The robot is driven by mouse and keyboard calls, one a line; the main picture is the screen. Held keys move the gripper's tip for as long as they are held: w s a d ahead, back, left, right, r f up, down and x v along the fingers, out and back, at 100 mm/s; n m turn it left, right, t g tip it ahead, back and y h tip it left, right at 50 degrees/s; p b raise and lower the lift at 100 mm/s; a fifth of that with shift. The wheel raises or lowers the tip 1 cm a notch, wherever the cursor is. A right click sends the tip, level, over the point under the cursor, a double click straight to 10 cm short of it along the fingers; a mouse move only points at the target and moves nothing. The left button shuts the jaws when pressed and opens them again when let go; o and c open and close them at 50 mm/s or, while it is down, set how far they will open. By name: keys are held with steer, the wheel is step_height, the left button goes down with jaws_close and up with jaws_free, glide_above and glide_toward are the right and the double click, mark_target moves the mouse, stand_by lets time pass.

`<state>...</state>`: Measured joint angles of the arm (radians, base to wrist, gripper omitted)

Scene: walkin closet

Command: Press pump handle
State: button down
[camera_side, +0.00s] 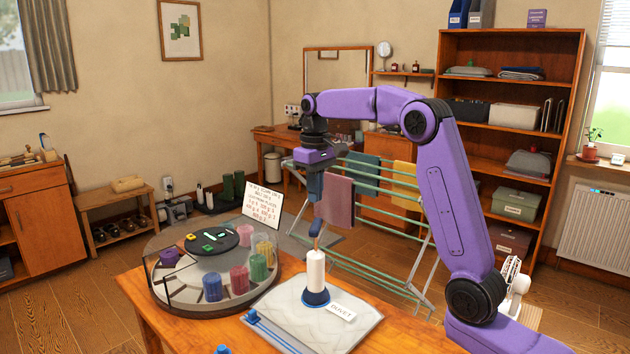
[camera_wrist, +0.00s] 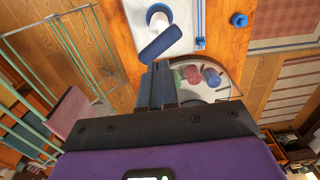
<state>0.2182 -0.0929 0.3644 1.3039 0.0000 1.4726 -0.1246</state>
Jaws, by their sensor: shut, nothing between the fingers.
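The pump stands upright on a pale board (camera_side: 355,322) on the wooden table. It has a white body (camera_side: 316,268) and a dark blue base collar (camera_side: 316,297). Its slim handle (camera_side: 316,230) rises above the body. In the wrist view the blue handle (camera_wrist: 161,45) lies just beyond my fingertips, with the white body (camera_wrist: 158,18) partly behind it. My gripper (camera_side: 315,196) points down above the pump. Its blue fingers are shut and empty, and they also show in the wrist view (camera_wrist: 160,68). I cannot tell whether the fingertips touch the handle.
A round tray (camera_side: 185,300) with several coloured pots stands left of the pump, with a sign card (camera_side: 262,207) behind it. A small label (camera_side: 342,310) lies beside the pump base. A green drying rack (camera_side: 390,205) with towels stands behind my gripper.

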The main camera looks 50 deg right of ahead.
steer(key=shift+r, duration=1.3)
stand_by(0.4)
steer(key=s+a+f+n, duration=0.3)
steer(key=s+a, duration=0.4)
steer(key=s+a+f+n, duration=0.2)
steer(key=s+a+n, duration=0.1)
steer(key=s+a, duration=0.4)
steer(key=s+f+n, duration=0.3)
steer(key=s+f, duration=0.1)
steer(key=s, duration=0.7)
steer(key=s+f+n, duration=0.3)
steer(key=s+f, duration=0.2)
steer(key=s, duration=0.6)
steer(key=shift+s+d+n, duration=0.15)
steer(key=shift+d+n, duration=0.15)
steer(key=shift+d, duration=0.1)
